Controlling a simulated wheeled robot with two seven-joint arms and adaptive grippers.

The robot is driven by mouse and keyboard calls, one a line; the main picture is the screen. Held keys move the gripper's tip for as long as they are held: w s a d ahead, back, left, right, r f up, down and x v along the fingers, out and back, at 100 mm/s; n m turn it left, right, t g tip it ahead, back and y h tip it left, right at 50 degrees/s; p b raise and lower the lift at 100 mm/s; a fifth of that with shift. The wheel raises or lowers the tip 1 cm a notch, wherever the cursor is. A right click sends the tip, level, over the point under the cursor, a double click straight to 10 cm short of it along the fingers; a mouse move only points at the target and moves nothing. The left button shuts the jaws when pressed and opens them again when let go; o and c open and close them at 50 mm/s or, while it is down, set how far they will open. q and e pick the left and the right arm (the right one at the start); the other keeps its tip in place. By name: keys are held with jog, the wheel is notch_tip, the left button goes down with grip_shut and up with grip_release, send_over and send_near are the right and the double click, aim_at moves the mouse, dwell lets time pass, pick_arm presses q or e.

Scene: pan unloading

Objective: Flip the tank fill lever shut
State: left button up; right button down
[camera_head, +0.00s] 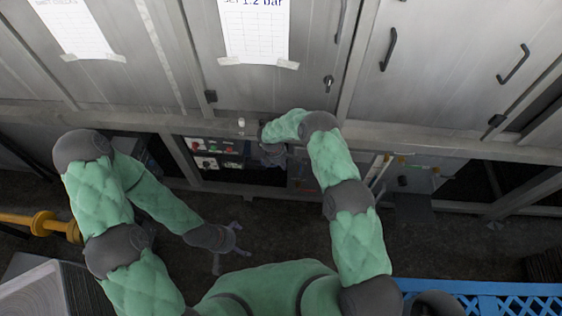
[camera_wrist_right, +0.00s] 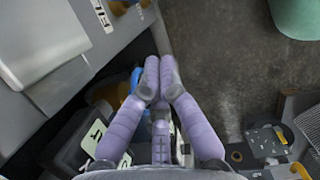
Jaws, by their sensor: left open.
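I cannot single out the tank fill lever in either view. A blue part (camera_wrist_right: 136,80) shows beside the fingertips in the right wrist view; I cannot tell what it is. My right gripper (camera_wrist_right: 160,72) has its purple fingers drawn together at the tips, with nothing visible between them. In the head view my right gripper (camera_head: 272,156) is at the lower edge of the cabinets and mostly hidden by its own arm. My left gripper (camera_head: 230,246) is open and empty, low over the dark floor.
Grey cabinets (camera_head: 400,70) with black handles line the back. Under their beam sits a panel with red and green parts (camera_head: 205,146). A yellow pipe (camera_head: 42,221) is at the left, a blue crate (camera_head: 490,287) at the lower right. Dark floor (camera_head: 440,240) between is mostly clear.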

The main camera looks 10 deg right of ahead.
aim_at(300, 170)
pick_arm(q)
jog(key=shift+f+b, duration=0.6)
jog(key=shift+f, duration=0.2)
pick_arm(e)
jog(key=shift+s+d+f, duration=0.1)
jog(key=shift+d+f, duration=0.45)
jog(key=shift+d, duration=0.25)
jog(key=shift+d+f, duration=0.5)
jog(key=shift+d, duration=0.3)
jog(key=shift+s+d+f, duration=0.1)
jog(key=shift+d+f, duration=0.45)
jog(key=shift+d, duration=0.25)
jog(key=shift+d, duration=0.15)
